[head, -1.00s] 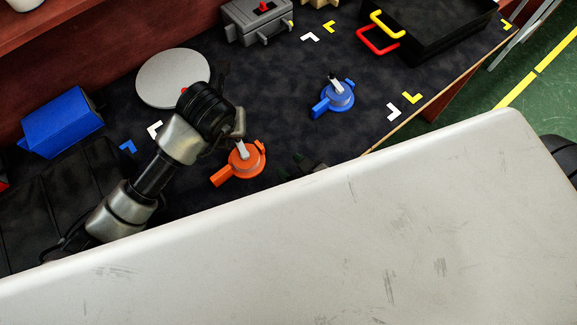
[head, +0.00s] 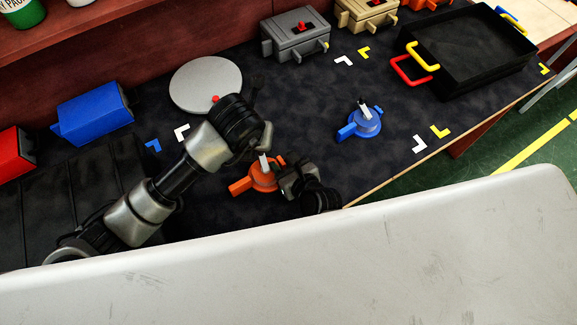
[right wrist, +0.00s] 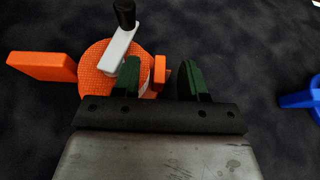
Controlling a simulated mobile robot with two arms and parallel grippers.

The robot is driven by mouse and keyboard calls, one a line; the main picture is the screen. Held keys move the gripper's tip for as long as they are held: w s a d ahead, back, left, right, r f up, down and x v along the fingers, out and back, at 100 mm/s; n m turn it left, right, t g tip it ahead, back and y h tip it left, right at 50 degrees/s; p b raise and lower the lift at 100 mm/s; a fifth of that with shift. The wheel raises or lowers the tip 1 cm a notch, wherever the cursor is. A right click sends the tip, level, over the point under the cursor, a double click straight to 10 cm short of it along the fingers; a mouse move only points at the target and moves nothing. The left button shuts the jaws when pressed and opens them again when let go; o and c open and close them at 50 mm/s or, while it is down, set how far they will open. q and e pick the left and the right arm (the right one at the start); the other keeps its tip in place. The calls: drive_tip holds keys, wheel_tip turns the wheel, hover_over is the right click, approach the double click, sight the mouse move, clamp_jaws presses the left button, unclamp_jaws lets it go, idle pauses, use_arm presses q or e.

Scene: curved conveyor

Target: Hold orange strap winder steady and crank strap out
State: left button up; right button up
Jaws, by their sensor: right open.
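The orange strap winder (head: 263,180) lies on the dark mat below the middle of the head view, with a light crank (head: 264,163). The right wrist view shows its round orange body (right wrist: 98,62), a long orange arm (right wrist: 42,66) and the crank's black knob (right wrist: 124,13). My right gripper (head: 284,181) is at the winder's right side. In the right wrist view its green fingers (right wrist: 160,80) are apart, with a small orange tab (right wrist: 160,72) showing between them. My left gripper (head: 258,142) is just behind the winder; its fingers are mostly hidden.
A blue winder (head: 366,123) sits to the right. A grey disc (head: 206,83), a blue box (head: 95,112), a grey box (head: 296,36) and a black tray (head: 470,55) stand around the mat (head: 320,110). The mat between the winders is clear.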

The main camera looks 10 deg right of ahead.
clamp_jaws()
idle(0.4)
idle(0.9)
